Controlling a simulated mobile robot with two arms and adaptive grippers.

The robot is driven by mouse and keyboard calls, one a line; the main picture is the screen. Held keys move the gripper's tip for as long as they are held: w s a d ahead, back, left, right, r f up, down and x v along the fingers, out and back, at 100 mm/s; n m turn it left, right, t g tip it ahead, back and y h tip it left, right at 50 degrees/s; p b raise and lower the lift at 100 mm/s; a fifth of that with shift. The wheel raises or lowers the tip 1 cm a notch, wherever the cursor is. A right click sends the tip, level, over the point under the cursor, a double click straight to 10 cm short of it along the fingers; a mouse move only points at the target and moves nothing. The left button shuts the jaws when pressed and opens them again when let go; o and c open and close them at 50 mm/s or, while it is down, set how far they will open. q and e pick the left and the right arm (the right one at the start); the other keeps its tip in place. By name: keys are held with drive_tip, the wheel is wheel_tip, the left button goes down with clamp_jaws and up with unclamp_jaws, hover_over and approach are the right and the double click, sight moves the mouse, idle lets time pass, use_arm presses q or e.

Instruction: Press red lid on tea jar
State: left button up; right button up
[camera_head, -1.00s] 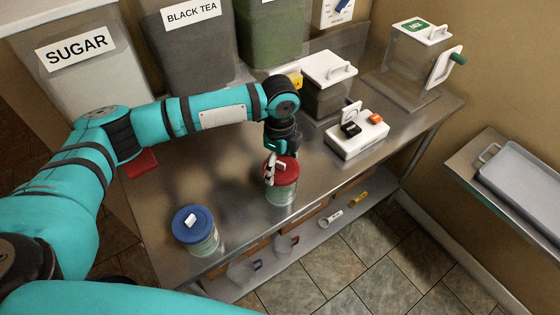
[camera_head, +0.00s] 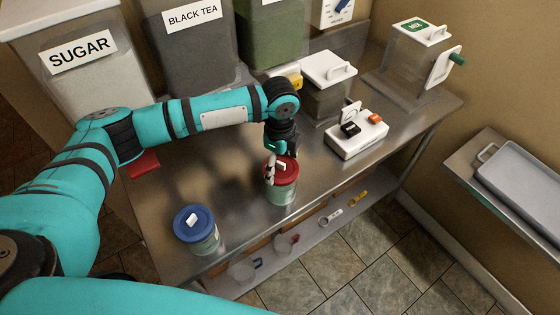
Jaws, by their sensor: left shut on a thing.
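The red lid (camera_head: 287,172) sits on the tea jar (camera_head: 281,193), which is clear and stands upright on the metal table. I cannot tell whether the lid is fully seated. My left gripper (camera_head: 273,171) comes down from above at the left side of the lid. It is shut on the lid and hides part of its left edge. My right gripper is not in view.
A second jar with a blue lid (camera_head: 194,223) stands at the table's front left. A white scale-like device (camera_head: 357,136) and a lidded grey container (camera_head: 328,85) stand to the right and behind. Large bins line the back. The metal table (camera_head: 235,180) is clear between the jars.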

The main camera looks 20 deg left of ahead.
use_arm(q)
drive_tip(key=o, duration=0.7)
wheel_tip(320, 180, up, 5)
drive_tip(key=p, duration=0.5)
drive_tip(key=shift+p, duration=0.3)
drive_tip(key=shift+r, duration=1)
clamp_jaws()
